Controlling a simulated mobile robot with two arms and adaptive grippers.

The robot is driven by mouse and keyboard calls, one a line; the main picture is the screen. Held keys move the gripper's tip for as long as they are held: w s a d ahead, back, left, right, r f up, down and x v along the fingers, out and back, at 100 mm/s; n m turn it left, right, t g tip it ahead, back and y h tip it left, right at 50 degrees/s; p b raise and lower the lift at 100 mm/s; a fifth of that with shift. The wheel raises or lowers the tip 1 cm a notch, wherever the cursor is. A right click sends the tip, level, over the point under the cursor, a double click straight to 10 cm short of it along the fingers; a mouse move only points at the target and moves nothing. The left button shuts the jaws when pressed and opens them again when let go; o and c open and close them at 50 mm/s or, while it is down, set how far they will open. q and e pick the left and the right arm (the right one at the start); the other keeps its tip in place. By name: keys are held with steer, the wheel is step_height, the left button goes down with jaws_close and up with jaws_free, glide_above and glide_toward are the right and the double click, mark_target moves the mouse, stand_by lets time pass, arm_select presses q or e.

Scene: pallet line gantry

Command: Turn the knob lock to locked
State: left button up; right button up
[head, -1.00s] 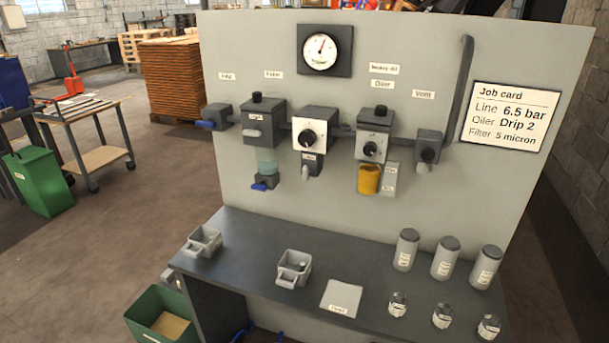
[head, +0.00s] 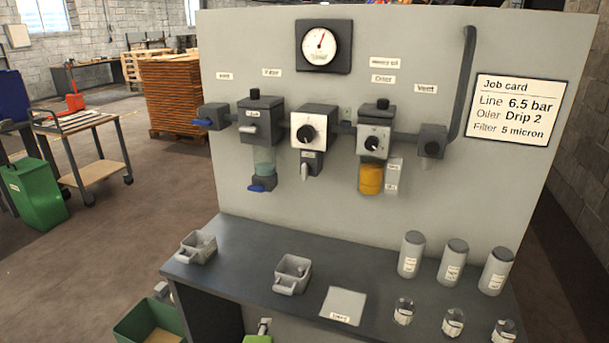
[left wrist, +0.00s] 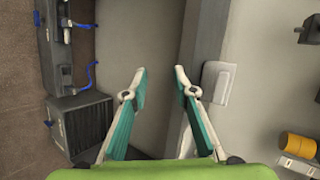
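The regulator (head: 314,129) is on the upright panel, with a white face and a round black knob (head: 307,133). A small dark block with a pale lever (head: 304,171) hangs below it. Which part is the knob lock, and its setting, I cannot tell; the small labels are unreadable. In the left wrist view my left gripper (left wrist: 160,76) is open and empty, its fingertips apart above the bench edge. In the head view a green part of my left arm (head: 258,338) shows at the bottom edge, well below the regulator. My right gripper is in no view.
A filter (head: 262,120) stands left of the regulator and an oiler (head: 375,132) right of it. The space before the panel is clear.

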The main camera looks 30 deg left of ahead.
arm_select(q)
steer(key=w+a+r+m+t+y, duration=0.25)
steer(key=w+a+r+m, duration=0.2)
steer(key=r, duration=0.35)
steer(key=m+t+h, duration=0.4)
steer(key=m+t, duration=0.6)
steer(key=m, duration=0.8)
glide_toward(303, 171)
steer(key=p+x, duration=0.2)
steer(key=x, duration=0.8)
steer(key=shift+p, duration=0.3)
steer(key=shift+w+a+r, duration=0.1)
steer(key=shift+w+r, duration=0.1)
steer(key=shift+w, duration=0.35)
steer(key=shift+n, duration=0.25)
jaws_close()
